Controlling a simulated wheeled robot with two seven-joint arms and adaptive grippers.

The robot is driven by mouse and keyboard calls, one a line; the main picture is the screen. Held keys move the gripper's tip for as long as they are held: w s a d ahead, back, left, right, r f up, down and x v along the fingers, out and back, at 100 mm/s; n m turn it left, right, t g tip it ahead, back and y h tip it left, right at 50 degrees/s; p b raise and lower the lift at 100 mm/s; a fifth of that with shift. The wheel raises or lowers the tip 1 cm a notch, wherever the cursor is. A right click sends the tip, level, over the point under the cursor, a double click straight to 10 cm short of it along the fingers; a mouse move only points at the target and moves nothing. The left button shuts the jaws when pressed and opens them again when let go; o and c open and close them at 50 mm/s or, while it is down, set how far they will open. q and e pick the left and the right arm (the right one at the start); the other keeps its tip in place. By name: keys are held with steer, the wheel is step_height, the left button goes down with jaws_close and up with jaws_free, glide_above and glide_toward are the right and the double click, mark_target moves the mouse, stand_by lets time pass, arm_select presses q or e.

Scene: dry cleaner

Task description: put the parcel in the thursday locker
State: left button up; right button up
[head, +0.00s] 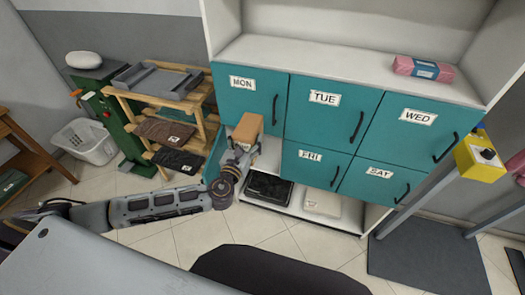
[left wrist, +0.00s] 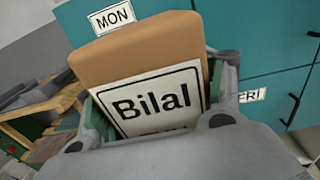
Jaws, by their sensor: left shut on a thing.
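The parcel (head: 248,128) is a brown box with a white label reading "Bilal"; it fills the middle of the left wrist view (left wrist: 140,45). My left gripper (head: 240,150) is shut on it, with the fingers on both sides of the label. The parcel is in front of the lower left compartment (head: 268,158), under the MON door (head: 250,95) and left of the FRI door (head: 318,160). This compartment is open, its teal door (head: 214,157) swung out to the left. No THU label shows. The gripper and parcel hide part of the opening. My right gripper is not in view.
TUE (head: 328,115), WED (head: 420,130) and SAT (head: 378,183) doors are closed. A low shelf holds a dark folded item (head: 268,188) and a pale one (head: 322,203). A wooden rack (head: 165,98) stands left. A pink bundle (head: 422,68) lies on top.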

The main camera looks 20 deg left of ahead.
arm_select(q)
steer(key=f, duration=0.1)
steer(key=s+f, duration=0.1)
steer(key=shift+s+f, duration=0.15)
steer(key=shift+f, duration=0.15)
steer(key=shift+s+d+f, duration=0.15)
steer(key=shift+d+f, duration=0.05)
steer(key=shift+w+d+r+h, duration=0.15)
steer(key=shift+d+r+h, duration=0.1)
steer(key=shift+d, duration=0.5)
steer(key=shift+w+d+r+h, duration=0.1)
steer(key=shift+d+r+h, duration=0.15)
steer(key=shift+d, duration=0.5)
steer(key=shift+w+d+r+m, duration=0.15)
steer(key=shift+d+r+m, duration=0.15)
steer(key=shift+d, duration=0.1)
steer(key=shift+a+f, duration=0.1)
steer(key=shift+a, duration=0.5)
steer(key=shift+s+a+f+y, duration=0.15)
steer(key=shift+a+f, duration=0.1)
steer(key=shift+a, duration=0.25)
steer(key=shift+s+a+f+y, duration=0.1)
steer(key=shift+a+f+y, duration=0.1)
steer(key=shift+a, duration=0.35)
steer(key=shift+s+a+f+y, duration=0.15)
steer(key=shift+a+f, duration=0.1)
steer(key=shift+a, duration=0.25)
steer(key=shift+f, duration=0.15)
steer(key=shift+f+b, duration=0.15)
steer(key=shift+b, duration=0.15)
